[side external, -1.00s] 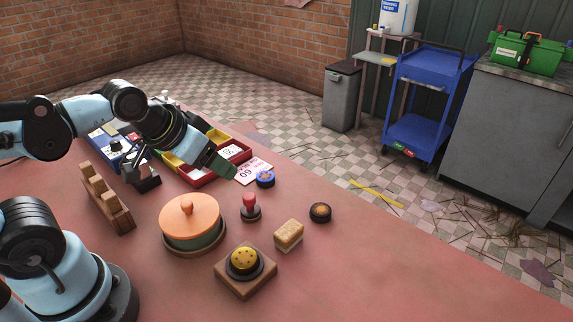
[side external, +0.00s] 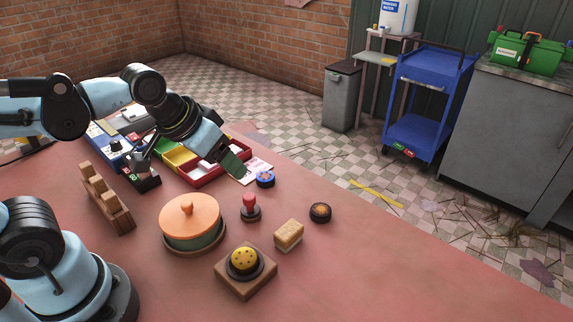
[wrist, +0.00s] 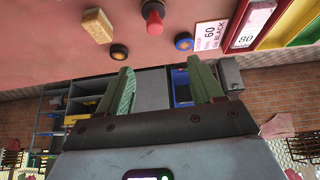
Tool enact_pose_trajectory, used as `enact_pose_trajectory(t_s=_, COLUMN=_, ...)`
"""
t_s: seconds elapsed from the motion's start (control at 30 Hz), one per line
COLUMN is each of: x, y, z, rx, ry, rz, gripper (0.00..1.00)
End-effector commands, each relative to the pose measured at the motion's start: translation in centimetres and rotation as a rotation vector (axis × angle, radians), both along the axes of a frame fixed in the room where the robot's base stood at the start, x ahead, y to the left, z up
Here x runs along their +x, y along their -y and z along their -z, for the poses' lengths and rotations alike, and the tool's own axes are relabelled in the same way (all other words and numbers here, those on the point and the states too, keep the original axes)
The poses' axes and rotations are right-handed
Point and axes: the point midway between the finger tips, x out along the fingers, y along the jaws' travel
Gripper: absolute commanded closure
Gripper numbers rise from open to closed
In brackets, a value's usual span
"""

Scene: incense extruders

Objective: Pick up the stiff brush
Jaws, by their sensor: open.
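The stiff brush appears to be the small tan block (side external: 289,235) with a paler underside, lying on the red table right of centre. It also shows at the upper left of the wrist view (wrist: 97,25). My gripper (side external: 236,166) is above the table near the red tray, behind and to the left of the brush and well apart from it. In the wrist view, its two green fingers (wrist: 163,86) are spread with nothing between them.
A red-knobbed stamp (side external: 250,207), a blue-topped round piece (side external: 265,180) and a dark round piece (side external: 320,212) stand near the brush. A yellow-topped disc on a wooden base (side external: 245,263) and an orange-lidded pot (side external: 190,222) are left. The table's front right is clear.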

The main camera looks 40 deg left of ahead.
Motion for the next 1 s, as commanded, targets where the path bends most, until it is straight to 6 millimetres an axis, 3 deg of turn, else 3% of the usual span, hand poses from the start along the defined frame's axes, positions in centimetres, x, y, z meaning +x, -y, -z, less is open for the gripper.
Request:
enact_pose_trajectory(t_s=0.27, x=2.9, y=4.9, z=-0.4, rx=-0.025, ry=-0.240, rz=0.016, gripper=0.34)
enact_pose_trajectory(t_s=0.6, x=4.9, y=10.6, z=1.1, rx=0.014, ry=-0.480, rz=0.005, gripper=0.34)
enact_pose_trajectory(t_s=0.83, x=5.1, y=11.7, z=2.0, rx=0.029, ry=-0.527, rz=-0.002, gripper=0.34)
enact_pose_trajectory(t_s=1.0, x=5.1, y=11.7, z=4.0, rx=0.029, ry=-0.527, rz=-0.002, gripper=0.34)
